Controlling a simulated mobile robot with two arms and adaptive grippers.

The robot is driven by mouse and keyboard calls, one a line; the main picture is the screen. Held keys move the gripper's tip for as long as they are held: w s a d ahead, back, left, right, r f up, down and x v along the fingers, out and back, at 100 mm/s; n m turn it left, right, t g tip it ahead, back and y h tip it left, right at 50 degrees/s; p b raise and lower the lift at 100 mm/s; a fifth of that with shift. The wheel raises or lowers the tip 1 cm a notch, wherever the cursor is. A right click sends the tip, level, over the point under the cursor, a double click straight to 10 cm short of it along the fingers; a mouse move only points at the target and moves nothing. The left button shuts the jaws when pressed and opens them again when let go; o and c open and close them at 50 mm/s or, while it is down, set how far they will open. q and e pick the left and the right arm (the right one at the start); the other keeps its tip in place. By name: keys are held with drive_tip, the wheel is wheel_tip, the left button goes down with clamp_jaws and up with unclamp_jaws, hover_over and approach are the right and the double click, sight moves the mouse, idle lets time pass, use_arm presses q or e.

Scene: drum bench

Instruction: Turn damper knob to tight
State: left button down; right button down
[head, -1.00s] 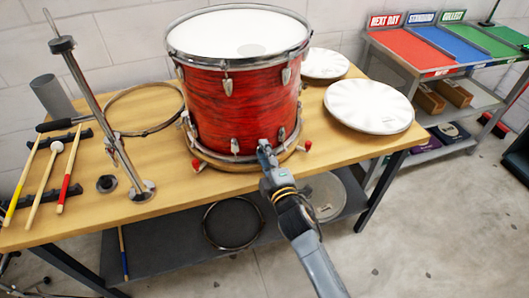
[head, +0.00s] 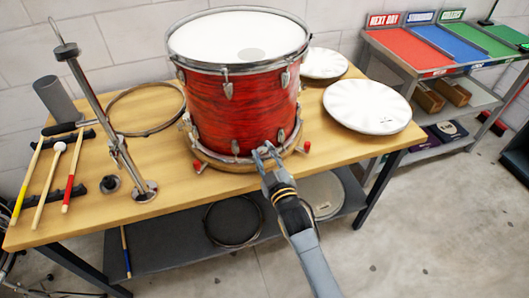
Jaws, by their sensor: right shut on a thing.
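A red drum (head: 242,108) with a white head and chrome rim stands upright in a round wooden cradle (head: 222,161) on the bench. My right gripper (head: 265,153) reaches in from the front to the drum's lower front edge. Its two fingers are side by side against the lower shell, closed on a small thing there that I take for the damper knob. The knob is too small and too hidden by the fingers for its setting to be read. My left gripper is not in view.
A metal stand (head: 103,130) rises at the bench's left, near sticks and a mallet (head: 49,185). A loose hoop (head: 146,112) lies left of the drum, white drum heads (head: 367,106) right. A shelf rack (head: 440,78) stands at right. The bench front is clear.

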drive_tip(key=shift+f+m, duration=0.1)
drive_tip(key=shift+m, duration=0.4)
drive_tip(key=c, duration=1)
unclamp_jaws()
drive_tip(key=v, duration=1.2)
